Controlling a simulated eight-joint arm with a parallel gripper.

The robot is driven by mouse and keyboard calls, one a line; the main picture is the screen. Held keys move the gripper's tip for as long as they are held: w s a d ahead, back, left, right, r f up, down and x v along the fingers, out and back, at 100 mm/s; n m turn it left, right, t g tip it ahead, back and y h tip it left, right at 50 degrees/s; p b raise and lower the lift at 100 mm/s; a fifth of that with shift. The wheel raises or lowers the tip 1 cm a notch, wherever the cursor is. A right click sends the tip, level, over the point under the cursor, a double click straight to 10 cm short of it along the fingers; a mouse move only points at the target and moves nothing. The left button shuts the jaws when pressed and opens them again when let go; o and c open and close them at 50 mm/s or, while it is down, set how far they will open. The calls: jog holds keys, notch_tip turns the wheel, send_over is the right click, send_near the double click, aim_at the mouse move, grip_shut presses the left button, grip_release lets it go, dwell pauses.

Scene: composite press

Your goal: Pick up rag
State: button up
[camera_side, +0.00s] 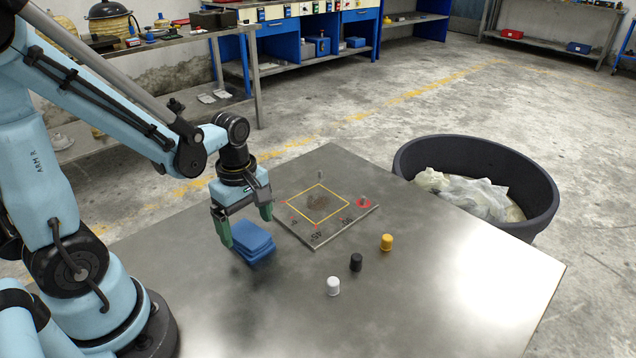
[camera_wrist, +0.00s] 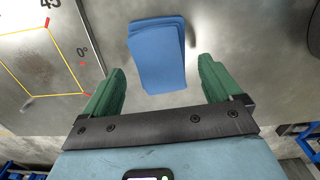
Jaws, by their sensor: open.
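The rag (camera_side: 252,241) is a blue folded stack on the metal table, left of the marked plate. It also shows in the wrist view (camera_wrist: 157,55), ahead of and between the two green fingers. My gripper (camera_side: 246,226) is open above the rag, with one finger to each side of it in the side view. In the wrist view my gripper (camera_wrist: 160,82) holds nothing between its fingers. I cannot tell exactly how high the fingertips are above the rag.
A plate with a yellow square and angle marks (camera_side: 322,237) lies beside the rag. White (camera_side: 333,286), black (camera_side: 356,262) and yellow (camera_side: 386,242) small cylinders stand on the table (camera_side: 450,290). A dark round bin (camera_side: 532,180) with pale material stands behind the table. The front right is clear.

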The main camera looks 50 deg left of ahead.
jog(key=shift+f, duration=0.8)
jog(key=c, duration=1.2)
jog(key=shift+o, duration=0.2)
jog(key=shift+r, duration=0.1)
jog(key=shift+r, duration=0.8)
notch_tip(320, 180, up, 2)
jog(key=shift+r, duration=0.1)
jog(key=s+d+r, duration=0.4)
jog(key=d+r, duration=0.3)
jog(key=d, duration=0.4)
